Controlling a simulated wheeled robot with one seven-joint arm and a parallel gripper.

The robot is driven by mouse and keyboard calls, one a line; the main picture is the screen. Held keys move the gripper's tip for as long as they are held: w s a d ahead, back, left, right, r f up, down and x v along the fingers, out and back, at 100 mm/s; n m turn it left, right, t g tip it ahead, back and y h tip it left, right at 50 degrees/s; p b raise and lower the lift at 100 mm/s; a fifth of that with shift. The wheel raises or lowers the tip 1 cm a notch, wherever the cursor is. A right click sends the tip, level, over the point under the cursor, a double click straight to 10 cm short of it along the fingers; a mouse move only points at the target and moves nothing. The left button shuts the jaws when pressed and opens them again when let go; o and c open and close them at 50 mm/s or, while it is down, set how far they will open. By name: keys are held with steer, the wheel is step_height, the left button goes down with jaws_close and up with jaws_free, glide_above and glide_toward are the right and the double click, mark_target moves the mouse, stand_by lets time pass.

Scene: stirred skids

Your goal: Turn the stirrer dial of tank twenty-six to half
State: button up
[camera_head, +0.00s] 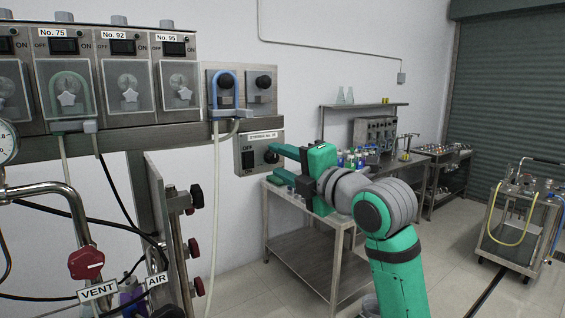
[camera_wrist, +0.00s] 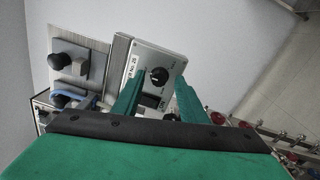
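The stirrer box (camera_head: 246,162) is a grey panel with a label strip on top, an OFF mark and a black dial (camera_head: 270,156). In the wrist view its label ends in "No. 26". There the round black dial (camera_wrist: 159,76) shows a short white mark, with a dark rectangular part below it on the panel. My gripper (camera_head: 276,164) is at the right side of the box, close to the dial. In the wrist view my gripper (camera_wrist: 161,79) is open, one green finger on each side of the dial. I cannot tell whether either finger touches it.
Similar units labelled No. 75, No. 92 and No. 95 (camera_head: 167,37) have clear covers over their dials. A metal table (camera_head: 310,255) stands below. Hoses and red valves (camera_head: 87,263) fill the lower left.

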steer(key=v, duration=1)
steer(key=shift+s+d, duration=0.2)
steer(key=shift+s, duration=0.15)
